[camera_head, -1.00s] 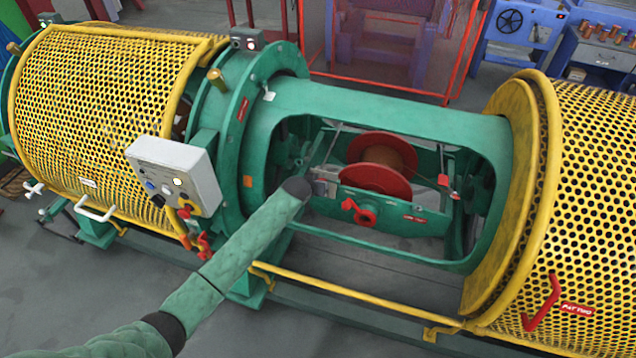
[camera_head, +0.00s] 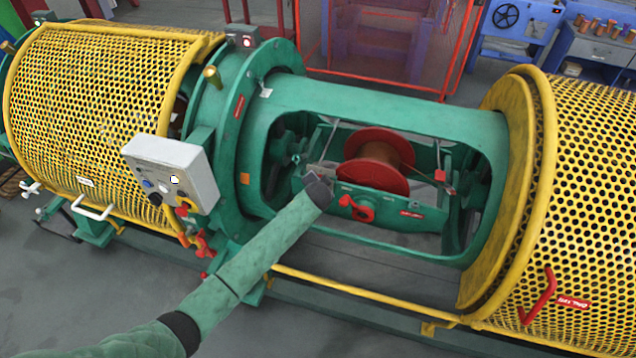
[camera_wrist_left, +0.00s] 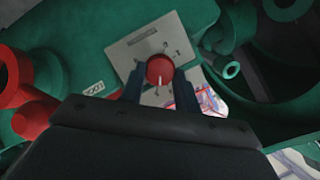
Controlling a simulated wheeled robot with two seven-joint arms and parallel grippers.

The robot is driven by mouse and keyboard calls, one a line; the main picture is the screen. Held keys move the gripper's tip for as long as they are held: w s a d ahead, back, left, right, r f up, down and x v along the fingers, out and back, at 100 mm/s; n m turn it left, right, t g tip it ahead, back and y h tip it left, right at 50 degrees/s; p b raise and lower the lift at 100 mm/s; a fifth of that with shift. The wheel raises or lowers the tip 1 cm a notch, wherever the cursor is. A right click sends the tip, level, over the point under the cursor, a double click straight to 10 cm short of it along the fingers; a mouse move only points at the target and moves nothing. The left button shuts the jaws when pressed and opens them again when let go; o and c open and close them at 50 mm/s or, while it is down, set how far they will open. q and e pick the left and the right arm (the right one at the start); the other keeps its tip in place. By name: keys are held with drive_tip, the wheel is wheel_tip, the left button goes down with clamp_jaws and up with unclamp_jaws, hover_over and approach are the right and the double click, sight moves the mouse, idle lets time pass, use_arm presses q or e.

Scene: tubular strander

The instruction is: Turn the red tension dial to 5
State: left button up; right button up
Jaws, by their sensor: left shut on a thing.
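The red tension dial (camera_wrist_left: 159,69) shows in the left wrist view as a round red knob with a white pointer line toward the bottom of the picture. It sits on a grey plate (camera_wrist_left: 132,50) with small marks too blurred to read. My left gripper (camera_wrist_left: 160,84) has its two dark fingers on either side of the dial, shut on it. In the head view my left gripper (camera_head: 317,180) reaches into the green cradle's opening, left of the red handle; the dial is hidden there. My right gripper is not in view.
A red spool (camera_head: 377,160) sits in the green cradle (camera_head: 390,116). A red handle (camera_head: 357,208) is close to the right of my gripper. Yellow perforated guards (camera_head: 105,105) stand at both sides. A grey control box (camera_head: 170,170) is left of my arm.

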use_arm(q)
drive_tip(key=shift+s+f+m, duration=0.1)
drive_tip(key=shift+f+m, duration=0.15)
drive_tip(key=shift+m, duration=0.15)
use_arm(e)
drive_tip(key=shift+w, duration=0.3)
use_arm(q)
drive_tip(key=o, duration=1)
drive_tip(key=shift+c, duration=0.2)
drive_tip(key=shift+r, duration=0.1)
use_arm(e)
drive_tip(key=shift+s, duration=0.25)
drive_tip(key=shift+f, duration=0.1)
use_arm(q)
drive_tip(key=b+v, duration=0.3)
drive_tip(key=v, duration=0.4)
drive_tip(key=shift+s+d, duration=0.15)
drive_tip(key=shift+s, duration=0.2)
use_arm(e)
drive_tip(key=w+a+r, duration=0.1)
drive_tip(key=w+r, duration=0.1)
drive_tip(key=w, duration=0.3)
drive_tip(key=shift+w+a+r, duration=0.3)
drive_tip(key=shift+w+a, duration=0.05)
